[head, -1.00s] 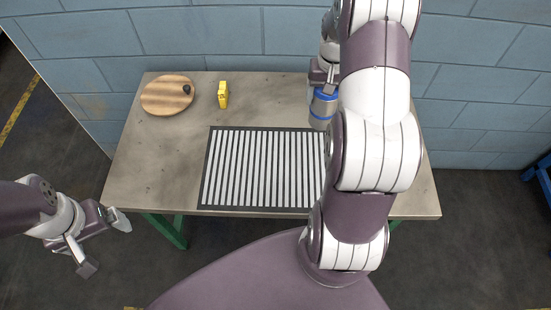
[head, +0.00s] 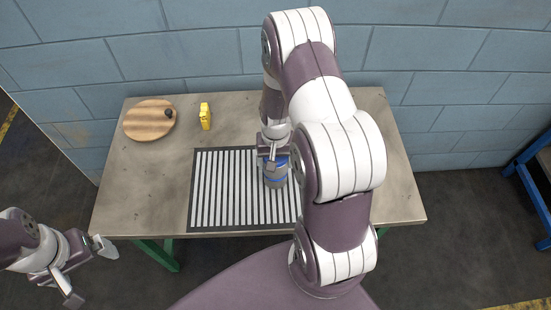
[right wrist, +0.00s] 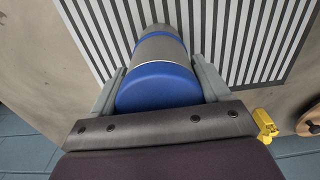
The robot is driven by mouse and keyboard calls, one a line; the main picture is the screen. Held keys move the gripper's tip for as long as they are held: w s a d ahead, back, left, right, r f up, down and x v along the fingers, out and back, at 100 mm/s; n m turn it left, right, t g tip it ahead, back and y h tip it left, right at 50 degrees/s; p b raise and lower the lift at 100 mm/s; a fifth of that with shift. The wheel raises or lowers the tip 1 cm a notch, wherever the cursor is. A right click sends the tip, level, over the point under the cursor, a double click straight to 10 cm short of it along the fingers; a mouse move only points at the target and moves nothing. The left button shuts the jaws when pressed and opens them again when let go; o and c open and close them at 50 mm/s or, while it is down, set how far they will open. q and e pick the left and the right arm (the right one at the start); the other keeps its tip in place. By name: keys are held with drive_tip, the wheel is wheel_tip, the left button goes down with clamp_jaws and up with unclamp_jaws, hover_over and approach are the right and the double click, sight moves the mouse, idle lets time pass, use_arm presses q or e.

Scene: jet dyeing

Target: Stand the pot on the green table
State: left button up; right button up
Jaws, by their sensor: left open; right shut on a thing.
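The pot (head: 275,174) is a grey metal cylinder with blue bands and a blue end. My right gripper (head: 272,157) is shut on it. The right wrist view shows the pot (right wrist: 162,87) between the two fingers (right wrist: 160,88). The pot is over the right part of the striped panel; I cannot tell whether it touches it. The table (head: 140,190) has a worn grey-brown top and green legs. My left gripper (head: 88,272) is open and empty, off the table's front left corner. My right arm hides part of the table's right side.
A black-framed striped panel (head: 193,190) lies on the table's front middle. A round wooden board (head: 145,125) with a small dark knob and a yellow object (head: 205,116) are at the back left. A block wall (head: 180,45) stands behind. A blue frame (head: 532,185) is at right.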

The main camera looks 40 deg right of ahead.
drive_tip(key=o, duration=1.5)
drive_tip(key=shift+f, duration=0.1)
drive_tip(key=shift+o, duration=0.2)
drive_tip(key=r, duration=1.2)
drive_tip(key=shift+s+a+r, duration=0.1)
drive_tip(key=shift+a+r, duration=0.15)
drive_tip(key=shift+a, duration=0.05)
drive_tip(key=s+a+r+n, duration=0.2)
drive_tip(key=s+a+n, duration=0.1)
drive_tip(key=a, duration=0.2)
drive_tip(key=s+a+r+n+t, duration=0.1)
drive_tip(key=s+a+r+n, duration=0.1)
drive_tip(key=s+a+n, duration=0.1)
drive_tip(key=s+a, duration=0.1)
drive_tip(key=a, duration=0.1)
drive_tip(key=shift+a, duration=0.4)
